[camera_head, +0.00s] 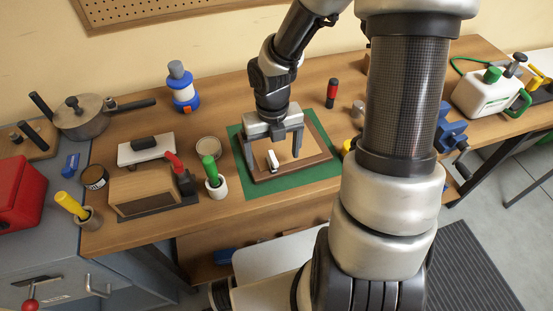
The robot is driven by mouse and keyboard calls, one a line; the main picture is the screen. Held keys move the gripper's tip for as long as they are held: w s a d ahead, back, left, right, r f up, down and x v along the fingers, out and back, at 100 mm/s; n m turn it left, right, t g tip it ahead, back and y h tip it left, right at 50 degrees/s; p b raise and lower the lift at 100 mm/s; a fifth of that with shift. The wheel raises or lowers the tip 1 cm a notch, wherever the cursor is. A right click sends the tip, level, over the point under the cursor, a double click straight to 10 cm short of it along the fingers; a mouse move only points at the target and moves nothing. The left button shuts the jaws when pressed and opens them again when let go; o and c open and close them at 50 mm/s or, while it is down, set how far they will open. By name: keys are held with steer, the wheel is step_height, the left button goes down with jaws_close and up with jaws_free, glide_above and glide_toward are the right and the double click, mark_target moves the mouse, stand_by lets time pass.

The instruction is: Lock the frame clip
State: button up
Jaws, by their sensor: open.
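A brown wooden frame (313,158) lies on a green mat (255,191) on the workbench. A small white clip (272,160) with a dark part beside it stands up at the left of the frame's tan panel. My gripper (274,163) reaches down over the frame, its two grey fingers spread wide. The clip shows between the fingers in this view. I cannot tell whether either finger touches the clip or the frame.
A wooden box with a red-handled clamp (180,176) and a green-handled tool in a white cup (214,180) stand left of the mat. A blue vise (450,130) is at the right. Bare bench shows in front of the mat.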

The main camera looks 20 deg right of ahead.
mark_target(273, 156)
steer(key=shift+o, duration=1.3)
steer(key=shift+r, duration=0.1)
step_height(273, 156, up, 5)
steer(key=p, duration=0.5)
steer(key=shift+r, duration=0.9)
